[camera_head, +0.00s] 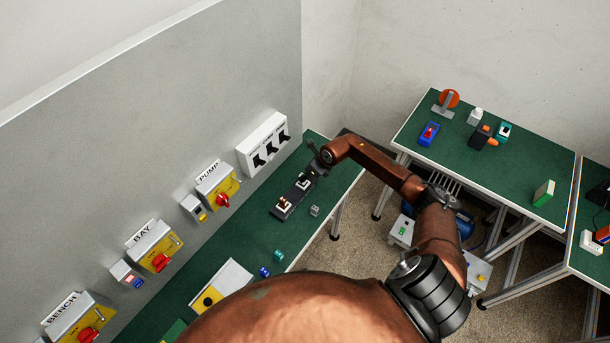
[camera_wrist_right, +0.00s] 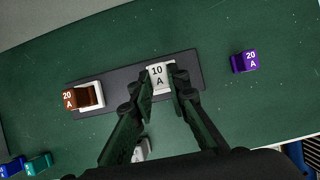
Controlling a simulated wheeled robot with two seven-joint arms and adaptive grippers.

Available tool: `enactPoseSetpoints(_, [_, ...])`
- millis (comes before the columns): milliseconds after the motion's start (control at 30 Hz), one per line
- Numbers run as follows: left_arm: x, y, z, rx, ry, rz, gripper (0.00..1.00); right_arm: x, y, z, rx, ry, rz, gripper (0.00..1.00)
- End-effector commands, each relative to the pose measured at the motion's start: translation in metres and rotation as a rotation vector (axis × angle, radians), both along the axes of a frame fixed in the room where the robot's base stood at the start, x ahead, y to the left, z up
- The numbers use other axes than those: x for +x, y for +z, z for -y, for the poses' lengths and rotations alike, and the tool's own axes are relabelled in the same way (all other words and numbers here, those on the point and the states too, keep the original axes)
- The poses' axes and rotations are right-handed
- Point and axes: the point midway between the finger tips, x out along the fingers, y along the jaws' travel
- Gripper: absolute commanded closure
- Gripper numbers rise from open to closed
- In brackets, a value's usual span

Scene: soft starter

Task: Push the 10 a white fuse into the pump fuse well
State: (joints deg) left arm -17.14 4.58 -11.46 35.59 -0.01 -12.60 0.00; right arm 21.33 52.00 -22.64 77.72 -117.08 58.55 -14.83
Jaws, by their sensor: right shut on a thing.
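The white 10 A fuse (camera_wrist_right: 158,76) is between the fingers of my right gripper (camera_wrist_right: 160,84), over the right part of a dark strip (camera_wrist_right: 120,83). I cannot tell whether it still touches the strip. In the head view my right gripper (camera_head: 314,171) is at the far end of that strip (camera_head: 280,213) on the green bench. The PUMP switch box (camera_head: 216,184) is on the grey wall panel, with a red handle. A small grey box (camera_head: 189,206) with a yellow part is beside it; the inside of its well is not clear. My left gripper is not in view.
A brown 20 A fuse (camera_wrist_right: 72,98) sits at the strip's left end. A purple 20 A fuse (camera_wrist_right: 245,62) lies to its right. A grey piece (camera_head: 314,211), a teal one (camera_head: 278,255) and a blue one (camera_head: 265,271) lie on the bench. Three black switches (camera_head: 271,149) stick out from the panel.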

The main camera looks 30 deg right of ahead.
Motion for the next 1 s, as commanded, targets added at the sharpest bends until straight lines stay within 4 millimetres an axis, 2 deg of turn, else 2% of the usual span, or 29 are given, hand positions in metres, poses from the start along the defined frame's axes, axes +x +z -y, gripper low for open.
enactPoseSetpoints(100, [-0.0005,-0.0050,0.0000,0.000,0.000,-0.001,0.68,0.0003,-0.0055,0.0001,0.000,0.000,0.000,1.00])
enactPoseSetpoints(1000, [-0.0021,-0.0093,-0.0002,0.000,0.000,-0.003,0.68,0.0004,-0.0099,-0.0001,0.000,0.000,0.001,1.00])
